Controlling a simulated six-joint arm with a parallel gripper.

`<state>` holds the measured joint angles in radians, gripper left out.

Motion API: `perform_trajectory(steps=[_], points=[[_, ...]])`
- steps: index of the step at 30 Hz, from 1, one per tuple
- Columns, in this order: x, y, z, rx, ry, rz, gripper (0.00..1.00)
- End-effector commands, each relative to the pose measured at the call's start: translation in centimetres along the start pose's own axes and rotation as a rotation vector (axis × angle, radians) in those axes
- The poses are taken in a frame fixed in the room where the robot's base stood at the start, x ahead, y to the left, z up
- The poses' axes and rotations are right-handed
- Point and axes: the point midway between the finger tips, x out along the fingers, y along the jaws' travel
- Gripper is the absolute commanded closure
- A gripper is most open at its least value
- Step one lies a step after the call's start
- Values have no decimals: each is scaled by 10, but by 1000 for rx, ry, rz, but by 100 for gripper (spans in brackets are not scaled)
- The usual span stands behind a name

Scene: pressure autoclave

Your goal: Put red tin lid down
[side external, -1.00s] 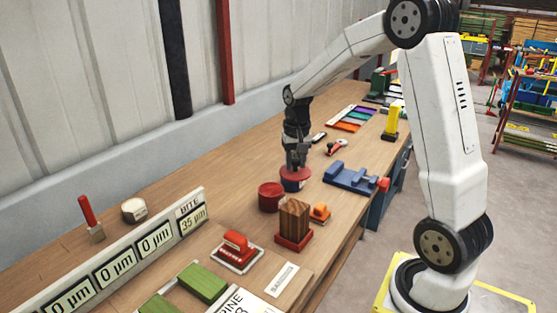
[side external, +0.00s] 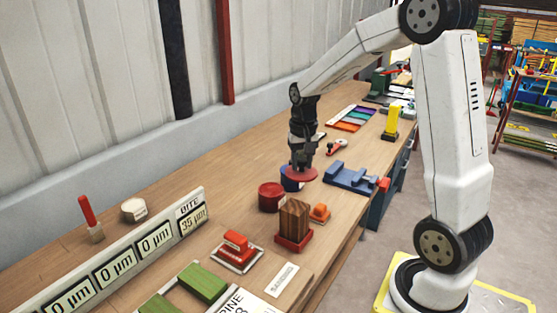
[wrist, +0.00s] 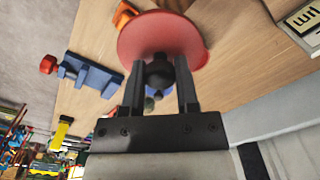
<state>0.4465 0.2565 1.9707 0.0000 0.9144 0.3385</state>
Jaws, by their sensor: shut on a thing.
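The lid appears raised and shifted to the right of the tin.
A wooden block on a red base (side external: 294,222) and an orange-handled piece (side external: 320,213) stand in front. A blue fixture (side external: 350,178) lies to the right. A red tool (side external: 337,146) lies behind. Bare bench top (side external: 225,170) is free on the left.

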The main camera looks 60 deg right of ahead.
Motion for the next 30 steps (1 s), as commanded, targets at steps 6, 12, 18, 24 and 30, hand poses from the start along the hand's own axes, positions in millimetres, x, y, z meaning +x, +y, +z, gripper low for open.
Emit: perform_trajectory(steps=[6,12,18,24,30], points=[[4,10,-1,3,0,0,100],[16,40,0,7,-1,0,100],[34,86,6,8,-2,0,100],[51,130,19,6,-2,0,100],[61,155,30,3,1,0,100]])
